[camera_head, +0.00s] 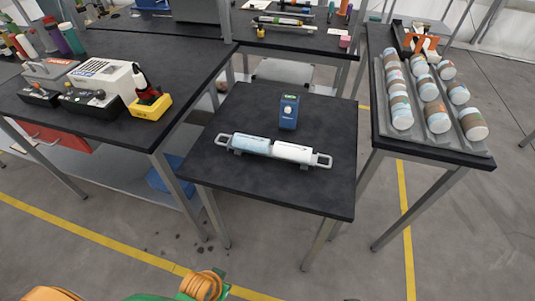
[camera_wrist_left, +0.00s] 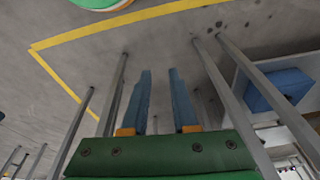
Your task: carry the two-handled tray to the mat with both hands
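In the head view, a grey two-handled tray (camera_head: 326,161) sits on the middle dark table. A light blue cylinder (camera_head: 250,143) and a white cylinder (camera_head: 294,152) lie end to end in it. One loop handle stands out at its left end and one at its right end. I cannot make out a mat in either view. My left gripper (camera_wrist_left: 160,73) shows in the left wrist view with its blue fingers apart and nothing between them. It is away from the tray. My right gripper is not in view.
The middle table (camera_head: 320,197) also holds a small blue device (camera_head: 288,112) behind the tray. The left bench (camera_head: 122,130) holds tools and a yellow box (camera_head: 150,106). The right table (camera_head: 380,140) holds a rack of striped cylinders. Table legs stand close around the floor.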

